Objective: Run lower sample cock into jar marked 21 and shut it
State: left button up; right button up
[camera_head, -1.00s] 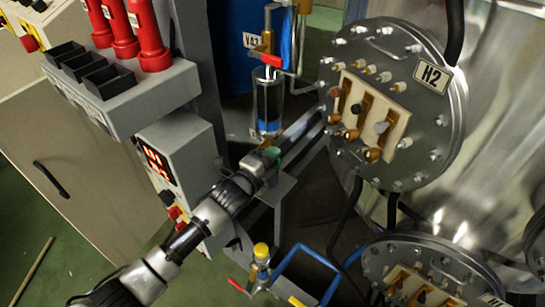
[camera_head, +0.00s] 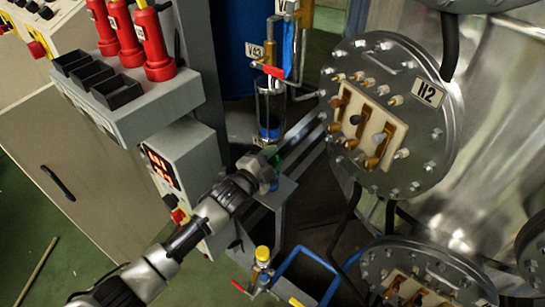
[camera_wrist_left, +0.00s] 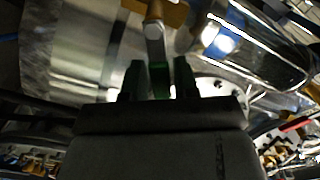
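My left gripper (camera_head: 276,158) reaches in from the lower left, below a clear glass vessel (camera_head: 270,106) with blue liquid at its bottom. A green piece (camera_wrist_left: 160,80) stands between its two dark fingers in the left wrist view, below a metal stem (camera_wrist_left: 155,45). Narrow gaps seem to show beside the green piece, so I cannot tell whether the fingers press on it. A red-handled cock (camera_head: 273,71) is above the glass vessel. I cannot make out a jar marked 21, and the arm hides part of the area under the vessel. My right gripper is not in view.
A round bolted flange labelled H2 (camera_head: 396,118) stands close at the right. A grey box with a red display (camera_head: 163,165) is at the left. A yellow-capped valve (camera_head: 262,254) and blue pipe (camera_head: 305,254) lie below the gripper.

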pick_arm(q)
jog(key=shift+o, duration=1.1)
jog(key=shift+r, duration=0.1)
jog(key=shift+r, duration=0.1)
